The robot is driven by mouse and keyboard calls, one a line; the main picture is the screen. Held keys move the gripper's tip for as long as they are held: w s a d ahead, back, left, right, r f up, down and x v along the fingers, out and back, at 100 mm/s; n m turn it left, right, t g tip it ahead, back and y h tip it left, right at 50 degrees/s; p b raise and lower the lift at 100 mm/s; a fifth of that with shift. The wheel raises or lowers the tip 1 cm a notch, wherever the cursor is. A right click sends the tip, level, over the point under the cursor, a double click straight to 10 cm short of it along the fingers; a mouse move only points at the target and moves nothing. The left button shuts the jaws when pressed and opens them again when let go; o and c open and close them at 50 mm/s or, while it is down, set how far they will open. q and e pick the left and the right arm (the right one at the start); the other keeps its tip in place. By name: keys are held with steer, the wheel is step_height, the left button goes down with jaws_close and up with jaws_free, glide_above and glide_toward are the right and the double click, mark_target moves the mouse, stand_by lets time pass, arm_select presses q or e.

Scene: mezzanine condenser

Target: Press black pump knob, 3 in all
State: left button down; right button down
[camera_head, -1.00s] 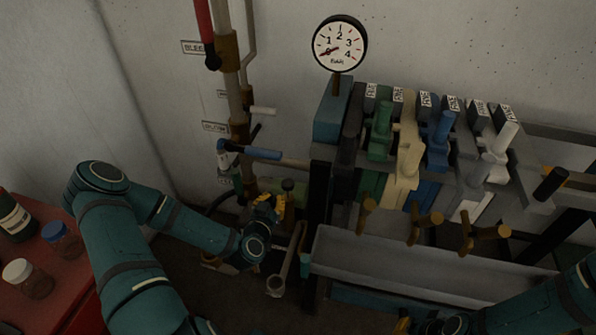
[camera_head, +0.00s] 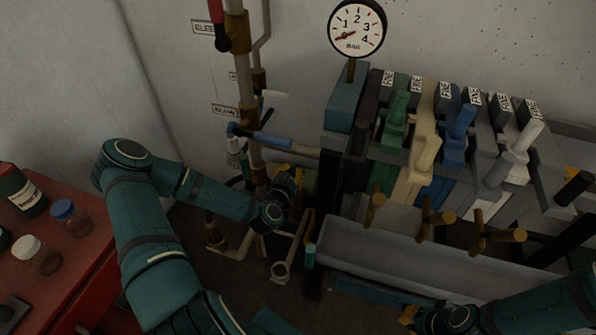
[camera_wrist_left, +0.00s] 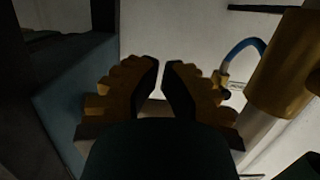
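My left gripper (camera_head: 291,174) is in the middle of the head view, beside the brass pipe and left of the valve bank. In the left wrist view its dark fingertips (camera_wrist_left: 161,68) are nearly together, with only a thin gap and nothing seen held. The black pump knob cannot be made out now; the gripper covers the spot where a dark knob showed before. An olive patch (camera_head: 310,181), perhaps the pump body, shows just right of the gripper. My right gripper (camera_head: 408,315) is at the bottom edge, mostly cut off, and its finger opening is unclear.
A pressure gauge (camera_head: 357,29) reads near 0. Several coloured valve levers stand at right, above a grey trough (camera_head: 400,250). A blue-handled lever (camera_head: 270,139) juts out above my left gripper. A red table (camera_head: 75,270) with bottles is at left.

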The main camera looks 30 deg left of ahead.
arm_select(q)
steer(key=w+a+f+b, duration=0.1)
steer(key=w+f, duration=0.4)
steer(key=shift+w+a, duration=0.15)
stand_by(0.3)
step_height(320, 180, down, 4)
steer(key=b, duration=0.3)
steer(key=shift+f, duration=0.25)
